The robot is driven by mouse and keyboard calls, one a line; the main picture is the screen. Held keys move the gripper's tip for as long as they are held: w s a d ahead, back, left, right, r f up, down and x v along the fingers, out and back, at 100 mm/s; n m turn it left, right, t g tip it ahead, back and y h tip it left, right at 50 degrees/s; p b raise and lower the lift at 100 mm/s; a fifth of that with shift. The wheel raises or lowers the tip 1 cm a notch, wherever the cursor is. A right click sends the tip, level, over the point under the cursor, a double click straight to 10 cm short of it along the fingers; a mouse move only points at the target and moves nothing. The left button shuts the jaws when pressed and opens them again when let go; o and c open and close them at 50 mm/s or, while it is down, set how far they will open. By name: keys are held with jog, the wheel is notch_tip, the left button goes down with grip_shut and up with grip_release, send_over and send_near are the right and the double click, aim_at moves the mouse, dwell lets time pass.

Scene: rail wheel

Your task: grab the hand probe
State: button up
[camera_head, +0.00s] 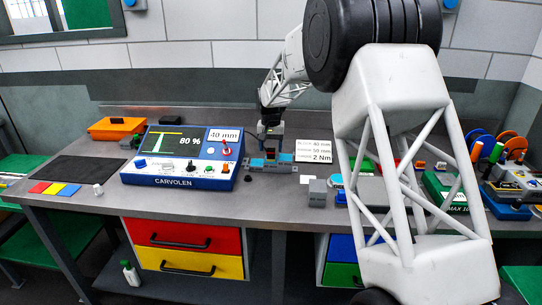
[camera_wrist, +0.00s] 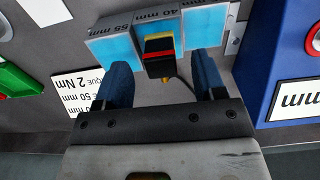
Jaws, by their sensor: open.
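The hand probe (camera_wrist: 158,60) looks like a small black block with red and yellow edges and a thin dark cable. In the wrist view it sits in front of the blue-faced step blocks (camera_wrist: 115,48), which are marked 55 mm and 40 mm. My gripper (camera_wrist: 162,66) is open, with a blue finger on each side of the probe and visible gaps between. In the head view my gripper (camera_head: 270,130) is above the blue-topped blocks (camera_head: 270,164) on the bench. The probe is too small to make out clearly there.
The CARVOLEN console (camera_head: 182,157) stands just left of the blocks. A label card (camera_head: 314,151) and a small grey block (camera_head: 317,192) are to the right. An orange case (camera_head: 116,128) and dark mat (camera_head: 75,170) lie farther left. Bench front is mostly clear.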

jog(key=shift+f, duration=1.25)
jog(key=c, duration=1.1)
jog(key=shift+r, duration=0.2)
jog(key=shift+r, duration=1.35)
jog(key=shift+s+r, duration=0.25)
jog(key=s+d, duration=0.2)
jog(key=s, duration=0.5)
jog(key=s+d+r, duration=0.1)
jog(key=s+d, duration=0.1)
jog(key=s, duration=0.5)
jog(key=shift+s+d+r, duration=0.2)
jog(key=shift+s+d, duration=0.05)
jog(key=shift+s, duration=0.15)
